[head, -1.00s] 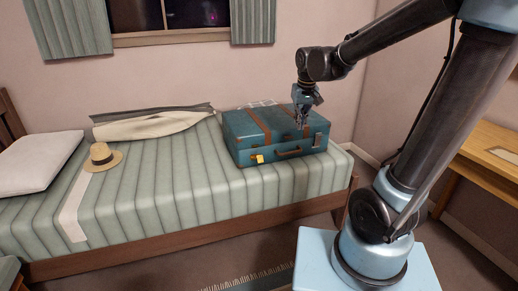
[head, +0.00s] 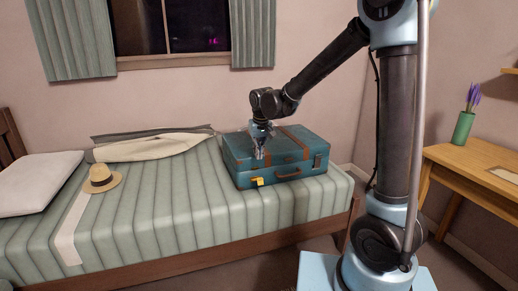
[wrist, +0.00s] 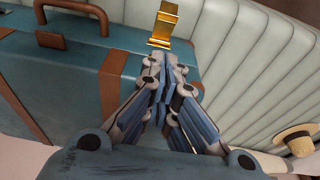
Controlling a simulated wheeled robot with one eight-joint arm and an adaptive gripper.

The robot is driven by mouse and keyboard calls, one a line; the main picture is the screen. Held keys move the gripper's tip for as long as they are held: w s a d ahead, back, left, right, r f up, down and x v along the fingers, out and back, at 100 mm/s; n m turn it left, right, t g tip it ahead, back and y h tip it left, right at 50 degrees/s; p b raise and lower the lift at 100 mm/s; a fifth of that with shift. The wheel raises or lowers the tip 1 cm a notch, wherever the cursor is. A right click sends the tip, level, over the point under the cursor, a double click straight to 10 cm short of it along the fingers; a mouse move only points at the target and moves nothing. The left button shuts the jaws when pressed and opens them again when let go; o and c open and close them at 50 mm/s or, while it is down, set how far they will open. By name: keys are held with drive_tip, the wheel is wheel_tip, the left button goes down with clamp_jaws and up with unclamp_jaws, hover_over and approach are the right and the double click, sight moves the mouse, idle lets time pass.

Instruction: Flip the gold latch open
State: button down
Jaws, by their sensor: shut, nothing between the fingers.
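A closed blue suitcase (head: 238,163) with brown straps lies on the bed. The gold latch (head: 257,181) shows at the left part of its front side, and large at the top middle of the wrist view (wrist: 163,24). My gripper (head: 261,154) is over the left part of the suitcase, pointing down. Its fingers are shut and empty. In the wrist view the fingertips (wrist: 166,57) lie just below the latch; I cannot tell whether they touch it.
The suitcase's brown handle (head: 286,176) is right of the latch. A straw hat (head: 102,179) and a pale garment (head: 150,147) lie on the striped bed (head: 190,215). A desk (head: 470,165) with a green vase (head: 463,128) stands at the right.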

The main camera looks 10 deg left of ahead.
sight(260, 180)
drive_tip(key=x, duration=0.5)
drive_tip(key=shift+f, duration=0.1)
drive_tip(key=shift+s+d+f, duration=0.15)
drive_tip(key=shift+s+f, duration=0.05)
drive_tip(key=shift+f, duration=0.3)
drive_tip(key=shift+s+d+f, duration=0.1)
drive_tip(key=shift+s+f, duration=0.1)
drive_tip(key=shift+f, duration=0.25)
drive_tip(key=shift+s+d+f, duration=0.15)
drive_tip(key=shift+s+f, duration=0.05)
drive_tip(key=shift+f, duration=0.25)
drive_tip(key=shift+s+d+f, duration=0.1)
drive_tip(key=shift+s+f, duration=0.15)
drive_tip(key=shift+f, duration=0.2)
drive_tip(key=shift+s+d+f, duration=0.35)
drive_tip(key=shift+s+f, duration=0.15)
drive_tip(key=shift+f, duration=0.15)
drive_tip(key=shift+r, duration=0.15)
